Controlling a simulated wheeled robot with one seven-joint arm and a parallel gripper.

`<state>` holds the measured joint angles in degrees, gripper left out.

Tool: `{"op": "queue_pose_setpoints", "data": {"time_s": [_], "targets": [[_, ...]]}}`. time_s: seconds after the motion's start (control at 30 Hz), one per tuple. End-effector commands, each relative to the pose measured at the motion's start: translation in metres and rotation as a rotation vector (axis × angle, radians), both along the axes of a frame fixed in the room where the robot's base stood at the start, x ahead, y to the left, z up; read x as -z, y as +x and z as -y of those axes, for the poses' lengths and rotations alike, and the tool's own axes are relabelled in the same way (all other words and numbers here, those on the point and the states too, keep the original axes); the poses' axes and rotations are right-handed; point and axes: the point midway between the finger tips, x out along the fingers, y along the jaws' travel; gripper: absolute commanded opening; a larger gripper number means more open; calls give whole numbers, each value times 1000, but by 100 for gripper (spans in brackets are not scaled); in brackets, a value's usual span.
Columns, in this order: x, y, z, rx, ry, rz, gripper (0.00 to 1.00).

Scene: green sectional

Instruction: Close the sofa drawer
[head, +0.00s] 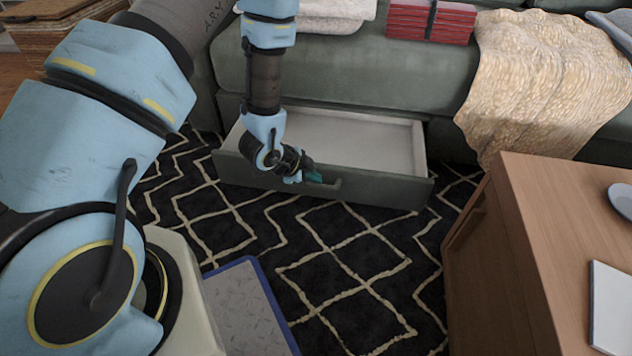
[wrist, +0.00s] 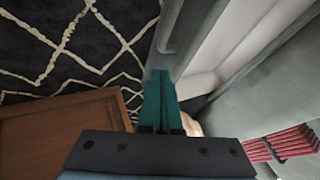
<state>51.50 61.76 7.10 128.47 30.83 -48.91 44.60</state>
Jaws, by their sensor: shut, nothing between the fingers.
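The sofa drawer (head: 400,192) stands open under the green sofa (head: 340,75), its pale, empty-looking interior showing. The wrist view shows the drawer's front panel (wrist: 200,25) and its handle (wrist: 170,42). My gripper (head: 316,177) is at the drawer front, close to the handle, with its teal fingers together and nothing between them. In the wrist view the gripper's fingers (wrist: 160,78) overlap the lower end of the front panel; I cannot tell whether they touch it. My arm hides part of the drawer's left side.
A wooden cabinet (head: 550,230) stands at the right, close to the drawer's right end. A patterned dark rug (head: 340,250) covers the floor before the drawer. A beige throw (head: 545,75) hangs over the sofa, and red books (head: 430,22) lie on the seat.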

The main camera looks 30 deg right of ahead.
Motion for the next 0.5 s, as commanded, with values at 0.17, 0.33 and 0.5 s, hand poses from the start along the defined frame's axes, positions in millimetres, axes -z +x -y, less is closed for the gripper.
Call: {"op": "queue_pose_setpoints", "data": {"time_s": [0.17, 0.33, 0.5], "targets": [[29, 3, 19, 1, 1, 0, 0], [58, 8, 40, -1, 0, -1, 0], [74, 20, 59, -4, -3, 2, 0]]}}
